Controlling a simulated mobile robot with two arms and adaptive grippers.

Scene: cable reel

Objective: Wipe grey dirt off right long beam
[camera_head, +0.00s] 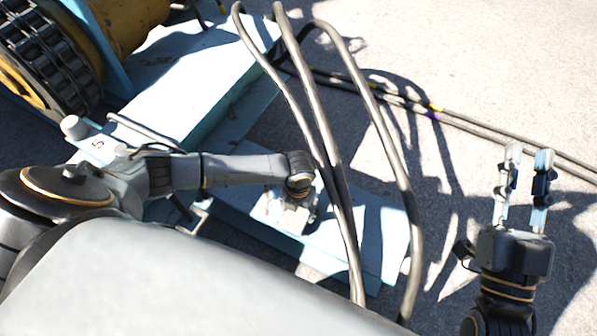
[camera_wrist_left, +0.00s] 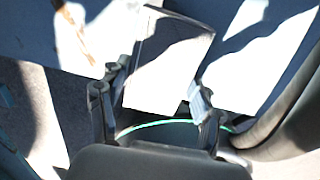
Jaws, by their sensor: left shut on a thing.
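A light blue beam (camera_head: 372,243) lies under my left gripper (camera_head: 290,208) in the head view and fills much of the left wrist view (camera_wrist_left: 255,62). My left gripper is shut on a pale, flat-faced block (camera_wrist_left: 170,65), held between its two fingers against or just above the beam; I cannot tell whether it touches. In the head view the block is mostly hidden by the gripper. A brownish mark (camera_wrist_left: 76,38) shows on the blue surface at the upper left of the wrist view. Clear grey dirt cannot be made out among the shadows. My right gripper (camera_head: 525,178) is open and empty over the ground.
Another wide blue beam (camera_head: 185,85) runs to the back. A reel with a black chain (camera_head: 55,55) stands at the upper left. Cables (camera_head: 470,127) lie on concrete at the right.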

